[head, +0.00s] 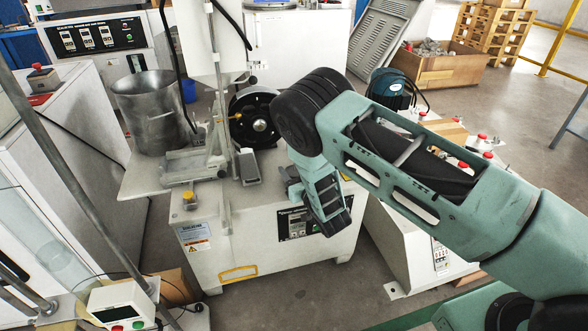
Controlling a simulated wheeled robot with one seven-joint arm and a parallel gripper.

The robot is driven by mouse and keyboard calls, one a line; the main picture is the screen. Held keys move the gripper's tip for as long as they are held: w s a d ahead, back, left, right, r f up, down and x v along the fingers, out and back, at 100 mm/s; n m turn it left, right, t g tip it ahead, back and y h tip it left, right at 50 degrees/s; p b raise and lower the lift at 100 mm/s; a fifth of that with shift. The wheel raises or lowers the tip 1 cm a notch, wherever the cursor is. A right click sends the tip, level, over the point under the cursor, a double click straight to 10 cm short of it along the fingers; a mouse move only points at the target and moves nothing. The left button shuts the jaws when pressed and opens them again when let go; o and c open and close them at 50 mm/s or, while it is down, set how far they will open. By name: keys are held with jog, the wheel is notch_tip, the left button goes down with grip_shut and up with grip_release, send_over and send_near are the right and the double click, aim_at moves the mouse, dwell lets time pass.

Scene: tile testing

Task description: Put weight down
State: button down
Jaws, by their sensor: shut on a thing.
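My arm reaches in from the right in the head view and bends down at a black joint. My gripper (328,212) is at the arm's lower end, in front of the tile testing machine (265,225). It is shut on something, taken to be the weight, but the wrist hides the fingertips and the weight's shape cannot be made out. The gripper is in front of the machine's right part, near its dark control panel (296,225). I cannot tell whether the held thing touches the machine top.
A metal hopper can (150,105) and a black wheel (254,118) are on the machine, left of my gripper. A thin upright rod (222,130) stands between them. A white unit (405,240) stands close on the right. Open floor (310,283) lies in front.

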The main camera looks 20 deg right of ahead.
jog(key=c, duration=0.6)
grip_release()
jog(key=shift+f, duration=0.1)
